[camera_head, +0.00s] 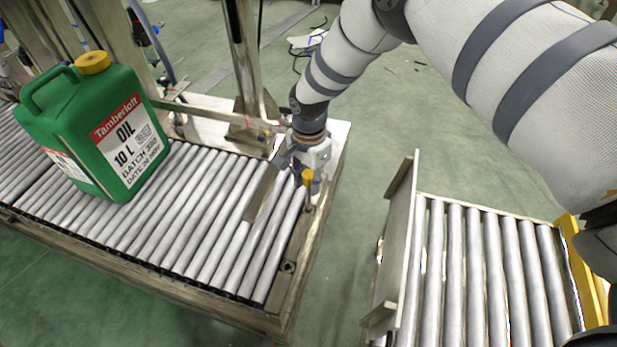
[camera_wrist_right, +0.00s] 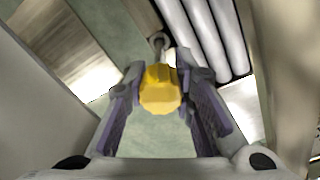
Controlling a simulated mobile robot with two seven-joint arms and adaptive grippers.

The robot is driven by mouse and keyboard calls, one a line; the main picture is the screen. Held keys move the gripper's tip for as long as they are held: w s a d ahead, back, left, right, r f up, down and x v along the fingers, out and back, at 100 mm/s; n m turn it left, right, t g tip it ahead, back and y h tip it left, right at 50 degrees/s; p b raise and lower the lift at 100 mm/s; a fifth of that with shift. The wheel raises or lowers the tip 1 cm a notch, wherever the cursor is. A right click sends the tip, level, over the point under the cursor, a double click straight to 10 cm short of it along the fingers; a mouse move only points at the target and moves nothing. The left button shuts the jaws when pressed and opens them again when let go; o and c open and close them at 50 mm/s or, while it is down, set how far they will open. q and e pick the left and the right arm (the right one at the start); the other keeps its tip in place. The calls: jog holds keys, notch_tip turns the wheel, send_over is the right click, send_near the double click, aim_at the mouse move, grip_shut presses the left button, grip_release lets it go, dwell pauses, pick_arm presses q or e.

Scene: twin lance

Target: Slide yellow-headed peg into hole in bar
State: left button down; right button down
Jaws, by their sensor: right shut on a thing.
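The yellow-headed peg (camera_head: 307,178) is at the near conveyor's right end. My right gripper (camera_head: 304,168) is shut on it, above the end rail. In the right wrist view the yellow head (camera_wrist_right: 160,90) sits between the two fingers, and a grey shaft or eyelet (camera_wrist_right: 158,43) shows beyond it. A flat grey-brown bar (camera_head: 262,193) lies along the last rollers, just left of the peg. I cannot make out the bar's hole or whether the peg's tip touches anything. My left gripper is not in view.
A green oil can (camera_head: 95,125) stands on the roller conveyor (camera_head: 200,215) at the left. A second roller conveyor (camera_head: 480,270) with an upright end plate (camera_head: 398,245) stands at the right. A gap of green floor (camera_head: 345,240) separates them. A metal post (camera_head: 243,60) rises behind.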

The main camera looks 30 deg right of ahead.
aim_at(309, 209)
jog(key=shift+f+b, duration=0.85)
jog(key=shift+f, duration=0.8)
jog(key=c, duration=1.3)
grip_release()
notch_tip(309, 209, up, 12)
jog(key=shift+r, duration=0.1)
jog(key=shift+s, duration=0.1)
